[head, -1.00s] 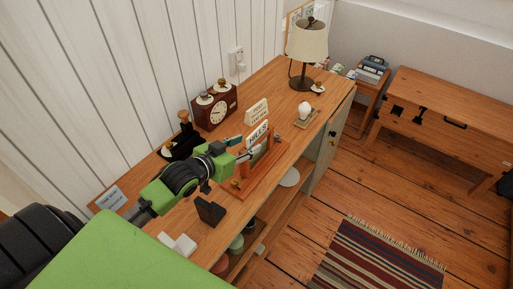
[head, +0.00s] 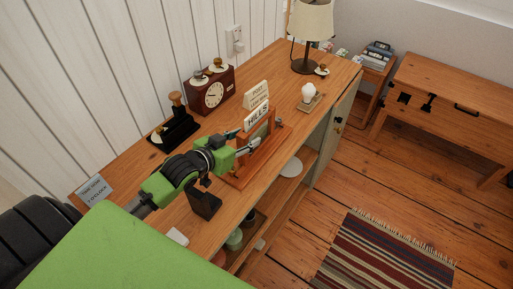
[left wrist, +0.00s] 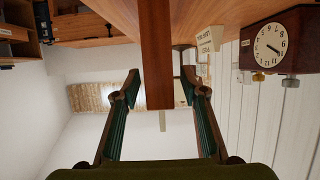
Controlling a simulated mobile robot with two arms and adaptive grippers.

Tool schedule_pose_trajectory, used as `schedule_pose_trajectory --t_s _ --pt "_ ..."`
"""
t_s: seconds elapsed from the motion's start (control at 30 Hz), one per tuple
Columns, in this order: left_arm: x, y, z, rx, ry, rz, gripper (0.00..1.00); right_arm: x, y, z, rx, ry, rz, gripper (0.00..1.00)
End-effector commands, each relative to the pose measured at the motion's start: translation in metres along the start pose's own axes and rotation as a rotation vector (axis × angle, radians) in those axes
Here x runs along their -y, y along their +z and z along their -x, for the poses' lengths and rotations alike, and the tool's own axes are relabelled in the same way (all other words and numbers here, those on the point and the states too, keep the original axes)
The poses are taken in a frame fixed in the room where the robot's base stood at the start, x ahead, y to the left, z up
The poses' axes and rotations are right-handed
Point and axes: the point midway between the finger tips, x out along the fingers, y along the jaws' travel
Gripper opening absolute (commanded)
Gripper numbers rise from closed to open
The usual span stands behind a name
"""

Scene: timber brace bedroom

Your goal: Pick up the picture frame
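A wooden upright piece (head: 257,143) stands on a wooden base on the desk; it looks like the picture frame, seen nearly edge-on. In the left wrist view its brown edge (left wrist: 156,45) runs down between the fingers. My left gripper (head: 243,143) is at the near side of this frame. It is open, with one finger on each side of the edge and a visible gap at both sides in the wrist view. The frame's face is mostly hidden. My right gripper is not in view.
A clock (head: 222,91), a black stamp stand (head: 183,128), a small black block (head: 205,204), a bulb (head: 308,91) and a lamp (head: 311,20) are on the desk (head: 218,238).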

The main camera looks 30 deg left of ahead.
Motion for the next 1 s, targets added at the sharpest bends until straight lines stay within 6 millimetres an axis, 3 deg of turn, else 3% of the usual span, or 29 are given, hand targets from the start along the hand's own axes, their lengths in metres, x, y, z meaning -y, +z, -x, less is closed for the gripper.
schedule_pose_trajectory --t_s 0.63,1.0 --pt "0.001 0.006 -0.066 -0.001 0.000 0.000 0.40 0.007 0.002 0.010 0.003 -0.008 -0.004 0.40" --pt "0.001 0.007 -0.073 -0.001 0.000 -0.001 0.37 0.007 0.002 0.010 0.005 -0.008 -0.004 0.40"
